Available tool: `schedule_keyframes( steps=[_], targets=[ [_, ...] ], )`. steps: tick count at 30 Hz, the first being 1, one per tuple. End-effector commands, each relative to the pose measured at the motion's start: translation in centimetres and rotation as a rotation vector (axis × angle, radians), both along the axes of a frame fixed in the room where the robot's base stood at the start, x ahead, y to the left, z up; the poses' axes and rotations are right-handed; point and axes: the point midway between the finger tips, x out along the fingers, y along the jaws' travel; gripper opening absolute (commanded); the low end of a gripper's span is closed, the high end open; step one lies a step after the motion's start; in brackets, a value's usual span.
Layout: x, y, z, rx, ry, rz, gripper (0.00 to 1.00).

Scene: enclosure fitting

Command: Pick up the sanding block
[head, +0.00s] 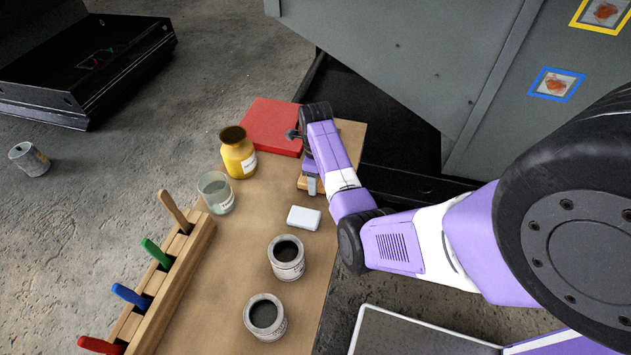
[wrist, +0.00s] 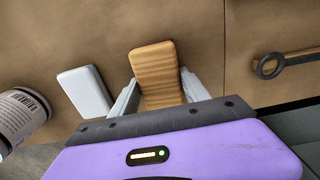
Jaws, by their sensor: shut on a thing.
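The sanding block, a wooden-brown block (wrist: 155,70), sits between the two grey fingers of my gripper (wrist: 158,88) in the wrist view. The fingers are shut on its sides. In the head view my gripper (head: 311,184) points down over the right side of the table, and only a small tan edge of the block (head: 302,184) shows beside it. The rest is hidden by my gripper and arm. I cannot tell whether the block touches the tabletop.
A white block (head: 304,217) lies close by on the table (head: 235,270). Two open cans (head: 287,259) (head: 264,317), a glass jar (head: 216,192), a yellow jar (head: 238,153), a red mat (head: 270,126) and a brush rack (head: 165,285) surround it. A grey enclosure (head: 420,60) stands behind.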

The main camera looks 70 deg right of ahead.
Motion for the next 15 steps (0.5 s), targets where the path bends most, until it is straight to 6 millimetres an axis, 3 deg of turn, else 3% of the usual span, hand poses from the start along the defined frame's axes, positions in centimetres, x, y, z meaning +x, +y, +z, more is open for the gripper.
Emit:
schedule_keyframes(
  steps=[5,14,15],
  targets=[
    [0.1,-0.1,2.7,-0.005,-0.004,0.000,0.12],
    [0.2,-0.1,11.3,-0.006,-0.006,0.000,0.12],
    [0.2,-0.1,13.1,-0.004,-0.004,0.001,0.12]
  ],
)
